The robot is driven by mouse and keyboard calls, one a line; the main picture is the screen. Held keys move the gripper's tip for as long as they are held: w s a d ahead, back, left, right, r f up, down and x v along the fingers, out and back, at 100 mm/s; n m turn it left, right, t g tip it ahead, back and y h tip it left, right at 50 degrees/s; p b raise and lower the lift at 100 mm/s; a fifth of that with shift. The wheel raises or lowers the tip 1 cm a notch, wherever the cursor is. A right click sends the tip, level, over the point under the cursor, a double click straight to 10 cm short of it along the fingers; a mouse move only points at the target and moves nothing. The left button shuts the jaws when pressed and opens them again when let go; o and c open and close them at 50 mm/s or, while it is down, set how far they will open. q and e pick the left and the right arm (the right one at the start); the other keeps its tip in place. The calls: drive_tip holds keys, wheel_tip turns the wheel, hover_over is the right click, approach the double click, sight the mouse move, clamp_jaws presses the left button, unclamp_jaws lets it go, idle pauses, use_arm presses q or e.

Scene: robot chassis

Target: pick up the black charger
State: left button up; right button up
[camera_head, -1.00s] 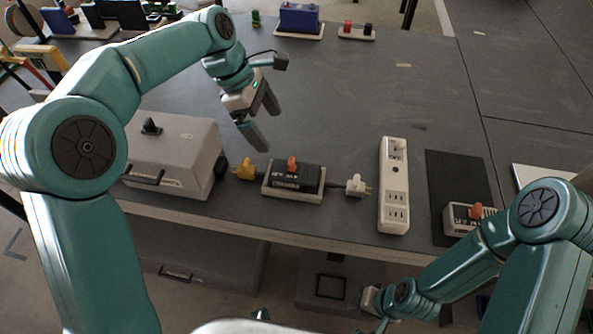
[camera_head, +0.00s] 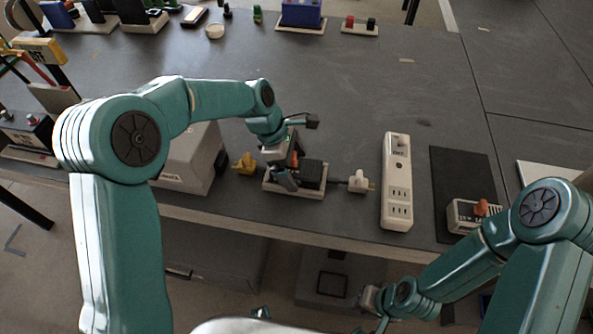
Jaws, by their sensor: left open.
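The black charger (camera_head: 312,175) sits in a pale tray on the grey table, near its front edge. It has an orange part on top, now mostly hidden. My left gripper (camera_head: 289,172) is open and lowered over the charger's left part, its fingers pointing down. The fingers hide part of the charger, and I cannot tell whether they touch it. My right gripper (camera_head: 372,301) is low in front of the table, away from the charger; its jaws are too small to read.
A yellow plug (camera_head: 245,164) lies left of the charger and a white plug (camera_head: 359,181) right of it. A white power strip (camera_head: 397,185) lies further right. A grey case (camera_head: 190,160) stands at left, partly behind my arm. The table's middle behind is clear.

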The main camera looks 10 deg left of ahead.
use_arm(q)
drive_tip(key=c, duration=1.4)
